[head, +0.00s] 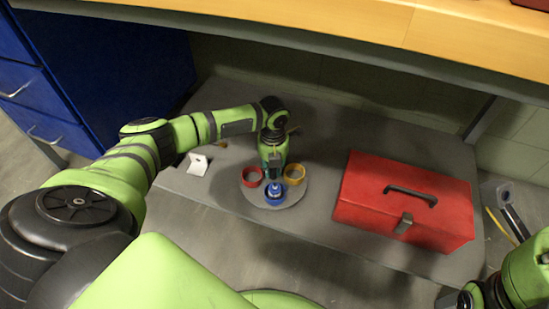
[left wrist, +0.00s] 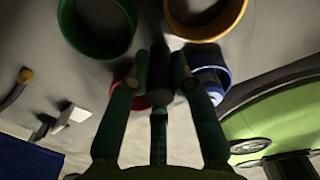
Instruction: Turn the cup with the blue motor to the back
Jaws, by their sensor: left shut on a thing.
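A round grey turntable (head: 299,194) lies on the grey platform and bears several ring-like cups. The blue cup (head: 275,201) is at the front, with a blue and white motor (head: 275,189) standing in it; this cup also shows in the left wrist view (left wrist: 223,76). The red cup (head: 251,177) is at the left and the yellow cup (head: 295,174) at the right. A green cup (left wrist: 72,40) shows in the left wrist view; my arm hides it in the head view. My left gripper (head: 274,176) points down over the turntable's middle, shut on a dark upright post (left wrist: 159,78).
A red toolbox (head: 430,212) stands right of the turntable. A small white block (head: 198,164) lies to the left. A wooden-edged tabletop (head: 400,28) overhangs the back. A blue drawer cabinet (head: 110,60) stands at the left. The platform between turntable and toolbox is clear.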

